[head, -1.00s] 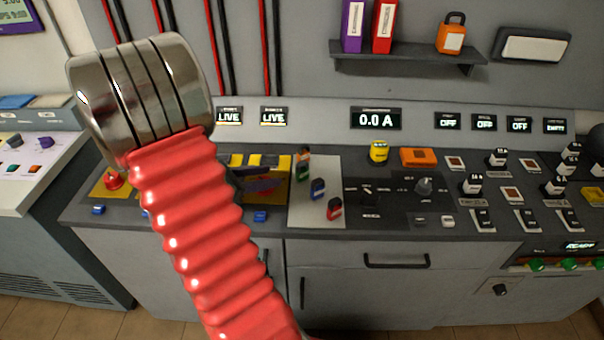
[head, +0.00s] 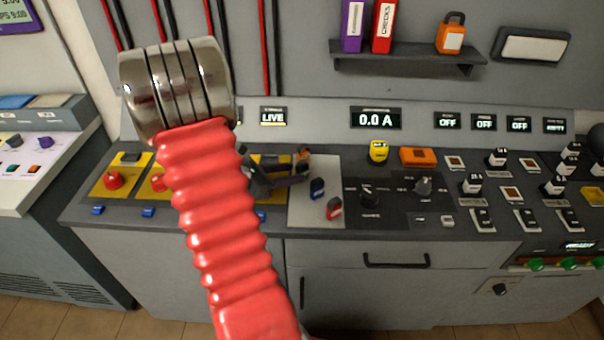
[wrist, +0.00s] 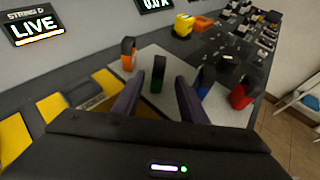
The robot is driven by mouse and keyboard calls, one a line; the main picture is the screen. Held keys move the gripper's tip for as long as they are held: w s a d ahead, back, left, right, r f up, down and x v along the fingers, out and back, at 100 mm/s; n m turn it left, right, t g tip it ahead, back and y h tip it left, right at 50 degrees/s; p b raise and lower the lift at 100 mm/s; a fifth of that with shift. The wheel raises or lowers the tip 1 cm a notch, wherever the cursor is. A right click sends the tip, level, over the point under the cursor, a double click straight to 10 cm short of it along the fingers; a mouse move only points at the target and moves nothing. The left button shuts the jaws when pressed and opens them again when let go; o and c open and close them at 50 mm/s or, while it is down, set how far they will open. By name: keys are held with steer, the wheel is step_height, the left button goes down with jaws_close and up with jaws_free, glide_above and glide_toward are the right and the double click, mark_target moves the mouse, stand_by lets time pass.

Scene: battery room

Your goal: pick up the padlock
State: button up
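Several small padlocks stand on a pale mat (head: 310,207). In the wrist view they are an orange one (wrist: 128,54), a green one (wrist: 158,74), a blue one (wrist: 206,80) and a red one (wrist: 242,95). The blue one (head: 317,188), the red one (head: 334,208) and the orange one (head: 303,154) also show in the head view. My gripper (wrist: 159,84) is open and empty, and the green padlock stands between and beyond its fingertips. In the head view my gripper (head: 290,180) reaches over the mat and hides the green padlock.
A larger orange padlock (head: 451,36) stands on the wall shelf (head: 400,54) beside binders. Yellow panels with red knobs (head: 113,181) lie left of the mat. A dial panel (head: 395,195), a yellow object (head: 378,151) and an orange box (head: 419,157) lie right of it.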

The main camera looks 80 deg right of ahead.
mark_target(297, 170)
stand_by(0.3)
steer(key=shift+x, duration=2.6)
steer(key=shift+d+r, duration=0.1)
steer(key=shift+w, duration=0.1)
steer(key=shift+c, duration=0.3)
jaws_close()
